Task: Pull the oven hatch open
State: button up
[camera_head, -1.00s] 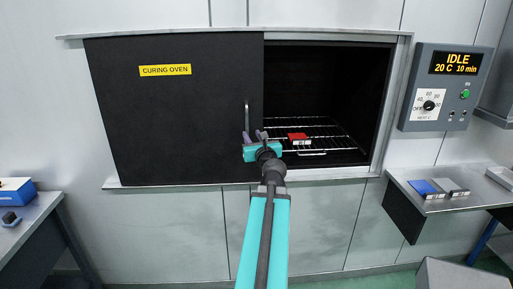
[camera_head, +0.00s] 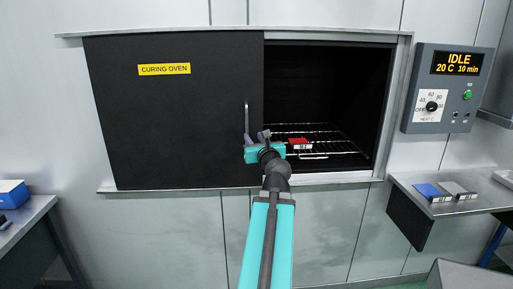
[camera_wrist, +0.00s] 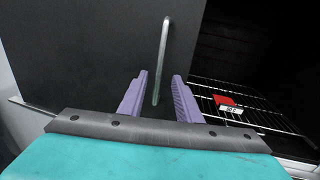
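The oven hatch (camera_head: 170,110) is a black sliding panel with a yellow "CURING OVEN" label. It covers the left part of the oven, and the right part is open. A vertical metal bar handle (camera_head: 246,117) stands near its right edge; it also shows in the wrist view (camera_wrist: 162,55). My gripper (camera_head: 256,138) is in front of the handle's lower end. In the wrist view its two purple fingers (camera_wrist: 158,88) are spread, with the handle's lower part seen between them. No finger visibly touches the handle.
Inside the oven (camera_head: 325,85), a wire rack (camera_head: 335,140) bears a red piece (camera_head: 298,141) with a white label. A control panel (camera_head: 448,88) reads IDLE, 20 C, 10 min. A shelf (camera_head: 420,205) with blue and grey blocks is at right, a bench (camera_head: 30,225) at left.

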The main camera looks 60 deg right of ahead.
jog(key=shift+b+v, duration=1.05)
jog(key=shift+b, duration=1.75)
jog(key=shift+s+a, duration=0.15)
